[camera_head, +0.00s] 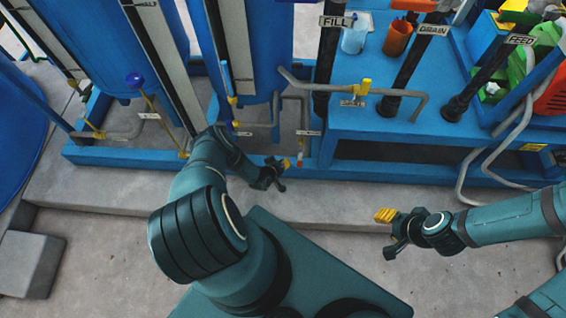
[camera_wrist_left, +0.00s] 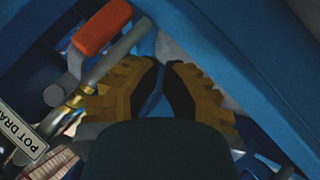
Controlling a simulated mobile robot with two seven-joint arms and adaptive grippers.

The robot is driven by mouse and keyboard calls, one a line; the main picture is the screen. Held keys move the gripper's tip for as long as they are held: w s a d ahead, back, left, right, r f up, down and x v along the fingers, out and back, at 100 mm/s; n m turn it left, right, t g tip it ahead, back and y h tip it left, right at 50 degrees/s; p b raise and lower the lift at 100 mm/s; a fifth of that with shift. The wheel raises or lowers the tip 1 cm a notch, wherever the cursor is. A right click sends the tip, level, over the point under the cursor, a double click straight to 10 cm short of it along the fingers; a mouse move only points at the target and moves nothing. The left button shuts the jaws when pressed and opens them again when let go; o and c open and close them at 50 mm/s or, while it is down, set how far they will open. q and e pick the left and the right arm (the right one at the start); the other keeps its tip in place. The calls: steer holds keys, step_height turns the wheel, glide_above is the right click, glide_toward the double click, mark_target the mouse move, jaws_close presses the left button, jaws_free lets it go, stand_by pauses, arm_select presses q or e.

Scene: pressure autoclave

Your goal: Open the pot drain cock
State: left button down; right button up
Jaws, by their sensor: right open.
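The pot drain cock has an orange handle (camera_wrist_left: 102,27) at the upper left of the left wrist view, beside a grey pipe with a brass fitting (camera_wrist_left: 73,99). A tag (camera_wrist_left: 22,128) reading "POT DRA…" is cut off at the left edge. In the head view, a small orange-red part (camera_head: 300,162) shows low on the blue frame, at my left gripper (camera_head: 285,164). In the left wrist view my left gripper's yellow fingers (camera_wrist_left: 162,66) have close tips, with the handle apart and beyond the left finger. My right gripper (camera_head: 384,218) is open and empty over the floor.
A blue frame rail (camera_head: 115,158) runs along the concrete step (camera_head: 110,190). Tags marked FILL (camera_head: 335,21), DRAIN (camera_head: 434,30) and FEED (camera_head: 521,39) hang on black pipes. Bent grey pipes (camera_head: 410,97) stand above.

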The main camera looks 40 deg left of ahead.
arm_select(q)
steer(key=s+a+p, duration=0.1)
steer(key=s+a, duration=0.2)
steer(key=s, duration=0.7)
steer(key=shift+a, duration=0.1)
